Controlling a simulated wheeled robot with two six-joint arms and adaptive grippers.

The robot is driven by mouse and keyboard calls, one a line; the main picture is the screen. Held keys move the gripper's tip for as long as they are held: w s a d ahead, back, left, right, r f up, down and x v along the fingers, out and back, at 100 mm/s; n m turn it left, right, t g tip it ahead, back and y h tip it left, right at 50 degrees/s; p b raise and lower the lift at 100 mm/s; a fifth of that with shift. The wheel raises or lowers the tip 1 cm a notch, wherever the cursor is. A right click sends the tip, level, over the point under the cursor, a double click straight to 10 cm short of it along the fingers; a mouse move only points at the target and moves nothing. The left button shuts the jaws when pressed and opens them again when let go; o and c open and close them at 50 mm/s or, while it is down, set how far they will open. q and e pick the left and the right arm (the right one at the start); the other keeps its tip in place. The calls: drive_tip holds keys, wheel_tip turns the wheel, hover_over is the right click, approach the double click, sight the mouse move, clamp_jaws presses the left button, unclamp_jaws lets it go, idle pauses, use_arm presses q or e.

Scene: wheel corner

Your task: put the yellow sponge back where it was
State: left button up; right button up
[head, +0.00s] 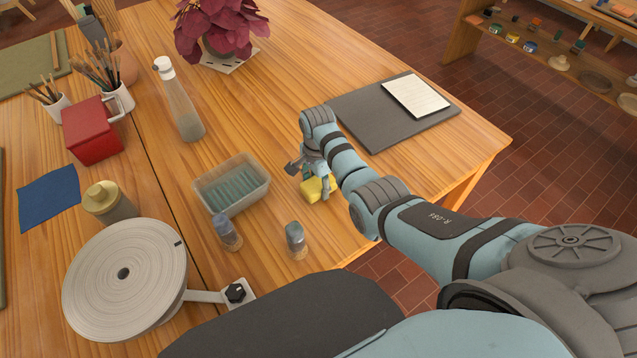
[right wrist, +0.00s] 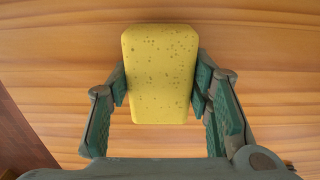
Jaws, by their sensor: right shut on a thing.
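The yellow sponge (head: 315,189) is at the right side of the clear ridged tray (head: 232,187), near the table's front edge. My right gripper (head: 321,180) comes down over it from the right in the head view. In the right wrist view the sponge (right wrist: 160,75) sits between the two green fingers of my right gripper (right wrist: 161,90), which are shut on its sides. Wood table surface shows behind it. I cannot tell whether the sponge touches the table. My left gripper is not in view.
Two small jars (head: 227,232) (head: 296,240) stand before the tray. A grey banding wheel (head: 126,279), a tall bottle (head: 179,102) and a red box (head: 91,130) are to the left. A dark board (head: 370,118) lies at the right.

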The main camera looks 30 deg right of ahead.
sight(317, 182)
drive_tip(key=o, duration=0.8)
drive_tip(key=shift+f, duration=0.15)
drive_tip(key=shift+c, duration=0.2)
drive_tip(key=o, duration=0.3)
drive_tip(key=shift+w, duration=0.15)
drive_tip(key=shift+o, duration=0.2)
wheel_tip(317, 182, up, 12)
drive_tip(key=p, duration=0.4)
drive_tip(key=shift+r, duration=0.25)
